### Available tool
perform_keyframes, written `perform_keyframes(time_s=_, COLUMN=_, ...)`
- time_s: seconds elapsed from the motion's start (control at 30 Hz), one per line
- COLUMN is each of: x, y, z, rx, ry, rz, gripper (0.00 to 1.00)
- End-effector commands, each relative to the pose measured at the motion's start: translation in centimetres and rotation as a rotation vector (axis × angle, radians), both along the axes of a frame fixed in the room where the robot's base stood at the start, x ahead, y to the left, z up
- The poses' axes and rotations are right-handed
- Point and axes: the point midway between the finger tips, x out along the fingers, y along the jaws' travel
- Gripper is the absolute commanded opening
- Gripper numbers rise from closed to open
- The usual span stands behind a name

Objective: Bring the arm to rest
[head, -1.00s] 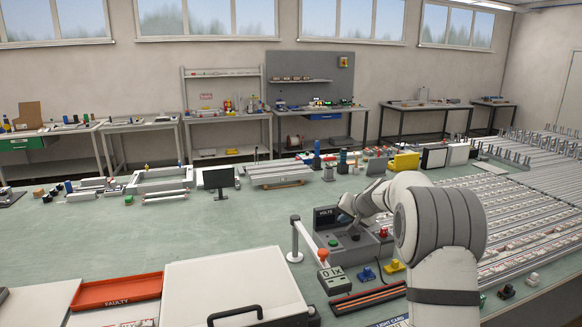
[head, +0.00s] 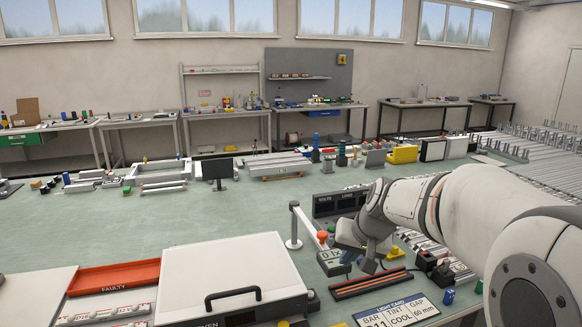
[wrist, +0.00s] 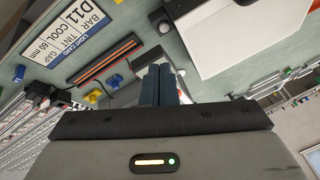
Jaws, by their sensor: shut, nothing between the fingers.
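My arm (head: 460,205) reaches in from the right of the head view and bends down over the bench. My gripper (wrist: 160,80) shows in the wrist view with its two dark fingers together and nothing between them. In the head view the gripper hangs above the bench near the grey sign and the black-and-orange strips (head: 370,283), its fingertips partly hidden. It appears clear of the bench top.
A red faulty tray (head: 115,276) lies left. The bench middle (head: 120,228) is clear.

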Motion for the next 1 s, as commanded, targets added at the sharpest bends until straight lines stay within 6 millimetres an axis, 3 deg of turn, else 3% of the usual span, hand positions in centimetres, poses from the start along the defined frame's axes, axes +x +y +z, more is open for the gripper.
perform_keyframes(time_s=0.03, x=-2.9, y=0.1, z=-1.0, rx=-0.026, ry=0.016, rz=0.016, gripper=0.00)
perform_keyframes(time_s=0.2, x=-12.1, y=-0.5, z=-4.1, rx=-0.126, ry=0.088, rz=0.059, gripper=0.00)
perform_keyframes(time_s=0.3, x=-16.7, y=-1.1, z=-6.1, rx=-0.180, ry=0.125, rz=0.075, gripper=0.00)
perform_keyframes(time_s=0.4, x=-20.0, y=-1.7, z=-7.7, rx=-0.223, ry=0.152, rz=0.085, gripper=0.00)
perform_keyframes(time_s=0.6, x=-23.0, y=-2.5, z=-9.2, rx=-0.264, ry=0.179, rz=0.092, gripper=0.00)
perform_keyframes(time_s=1.0, x=-23.1, y=-2.5, z=-9.2, rx=-0.265, ry=0.180, rz=0.092, gripper=0.00)
